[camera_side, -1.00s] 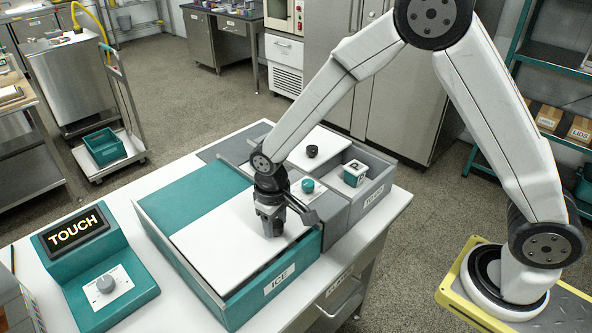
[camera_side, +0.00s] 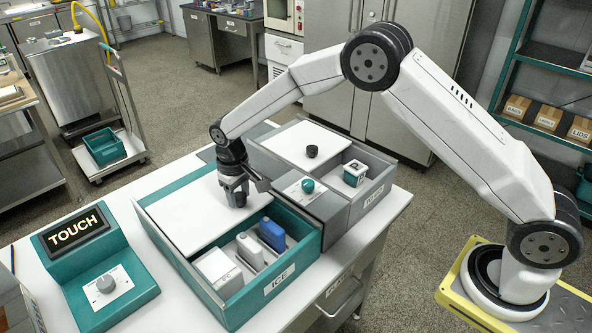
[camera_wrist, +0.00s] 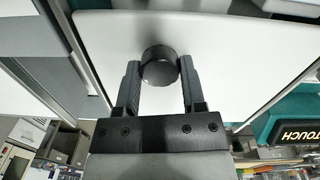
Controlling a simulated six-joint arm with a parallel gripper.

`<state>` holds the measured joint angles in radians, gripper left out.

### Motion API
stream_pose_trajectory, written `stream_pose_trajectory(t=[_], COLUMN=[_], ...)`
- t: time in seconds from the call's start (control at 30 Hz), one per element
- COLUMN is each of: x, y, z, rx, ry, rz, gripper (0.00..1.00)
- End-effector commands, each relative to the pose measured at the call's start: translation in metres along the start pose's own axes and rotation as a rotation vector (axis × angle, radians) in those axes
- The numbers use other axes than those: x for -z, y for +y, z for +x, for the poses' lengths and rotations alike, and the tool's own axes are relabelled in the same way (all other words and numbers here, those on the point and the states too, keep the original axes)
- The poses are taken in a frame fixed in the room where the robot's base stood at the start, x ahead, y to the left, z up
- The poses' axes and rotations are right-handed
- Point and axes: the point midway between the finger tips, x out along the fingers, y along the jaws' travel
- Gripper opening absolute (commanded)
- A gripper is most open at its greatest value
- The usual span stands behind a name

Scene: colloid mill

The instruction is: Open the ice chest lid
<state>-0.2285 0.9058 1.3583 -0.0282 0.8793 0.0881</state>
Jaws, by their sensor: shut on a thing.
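The ice chest (camera_side: 308,250) is a teal box marked ICE on the white table. Its white sliding lid (camera_side: 185,218) covers the back part of the box, and the front part is uncovered. My gripper (camera_side: 238,200) is over the lid's front right part in the side view and hides the knob there. In the wrist view my gripper (camera_wrist: 160,85) has its fingers on both sides of the lid's round black knob (camera_wrist: 159,66), shut on it. The lid (camera_wrist: 110,40) fills much of that view.
Inside the open part are a white box (camera_side: 215,268), a pale bottle (camera_side: 250,250) and a blue bottle (camera_side: 272,234). A grey chest (camera_side: 372,202) with a black-knobbed white lid stands to the right. A teal TOUCH console (camera_side: 95,270) stands at the left.

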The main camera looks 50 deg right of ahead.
Motion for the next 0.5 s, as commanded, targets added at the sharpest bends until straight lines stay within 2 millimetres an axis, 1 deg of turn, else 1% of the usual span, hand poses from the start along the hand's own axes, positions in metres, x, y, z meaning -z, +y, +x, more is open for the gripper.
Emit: stream_pose_trajectory(t=[0.17, 0.5], x=[0.0057, 0.0061], y=[0.0006, 0.0007], z=[-0.0004, -0.0007], rx=[0.000, 0.000], ry=[0.002, 0.002], rz=[-0.001, -0.001], gripper=[0.00, 0.00])
